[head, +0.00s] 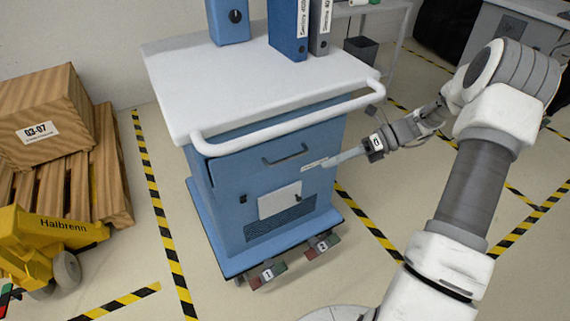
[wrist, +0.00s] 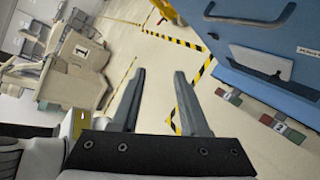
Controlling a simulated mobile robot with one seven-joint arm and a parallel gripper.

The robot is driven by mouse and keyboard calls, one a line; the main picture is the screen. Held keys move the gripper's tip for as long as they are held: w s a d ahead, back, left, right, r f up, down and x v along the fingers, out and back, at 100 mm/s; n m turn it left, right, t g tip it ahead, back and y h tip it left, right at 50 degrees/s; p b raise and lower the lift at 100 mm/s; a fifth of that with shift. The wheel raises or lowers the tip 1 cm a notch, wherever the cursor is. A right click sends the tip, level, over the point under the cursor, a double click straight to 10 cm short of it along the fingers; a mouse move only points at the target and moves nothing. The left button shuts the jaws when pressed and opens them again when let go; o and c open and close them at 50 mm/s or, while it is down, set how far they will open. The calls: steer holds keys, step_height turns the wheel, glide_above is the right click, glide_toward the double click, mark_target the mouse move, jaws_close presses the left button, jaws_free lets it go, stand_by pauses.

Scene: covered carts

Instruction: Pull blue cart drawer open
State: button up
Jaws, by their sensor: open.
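The blue cart (head: 215,205) stands mid-view in the head view under a white top with a white push bar. Its upper drawer front (head: 235,170) has a dark bar handle (head: 284,155) and a white label at its right; I cannot tell whether the drawer is fully shut. The handle also shows at the upper right of the wrist view (wrist: 262,18). My gripper (head: 332,161) is at the right end of the drawer front, right of the handle. In the wrist view my gripper (wrist: 160,73) has its two fingers apart with nothing between them, clear of the handle.
Binders (head: 287,30) stand on the cart's top. The push bar (head: 285,122) juts out above the drawer. A lower flap (head: 279,200) and pedals (head: 267,274) are below. Floor in front is clear.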

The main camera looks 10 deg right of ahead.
mark_target(292, 156)
steer(key=w+d+f+m+t+y+b, duration=0.5)
steer(key=d+f+m+t, duration=0.3)
steer(key=f+m, duration=0.4)
steer(key=shift+n, duration=0.7)
steer(key=x, duration=0.6)
steer(key=b+x, duration=0.1)
steer(key=x, duration=0.5)
steer(key=w+f+b+x, duration=0.1)
steer(key=x, duration=0.5)
steer(key=shift+d, duration=0.15)
jaws_close()
